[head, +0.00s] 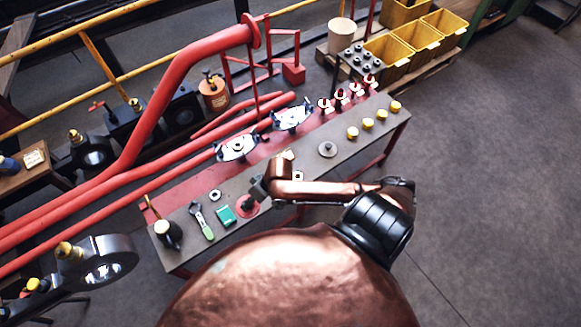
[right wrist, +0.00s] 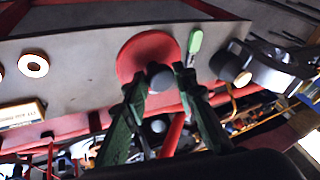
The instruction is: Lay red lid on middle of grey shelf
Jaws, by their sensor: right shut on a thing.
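The red lid (head: 246,207), a round disc with a dark knob, is at the left part of the long grey shelf (head: 300,170) in the head view. In the right wrist view the red lid (right wrist: 140,52) shows in front of the grey shelf surface (right wrist: 80,45). My right gripper (head: 254,194) is over the lid, its green fingers (right wrist: 160,80) shut on the lid's dark knob. I cannot tell whether the lid touches the shelf or hangs just above it. The gripper hides part of the lid in the head view. My left gripper is not in view.
A grey disc (head: 327,149) and several yellow caps (head: 367,123) are farther right. Red pipes (head: 150,170) run behind the shelf.

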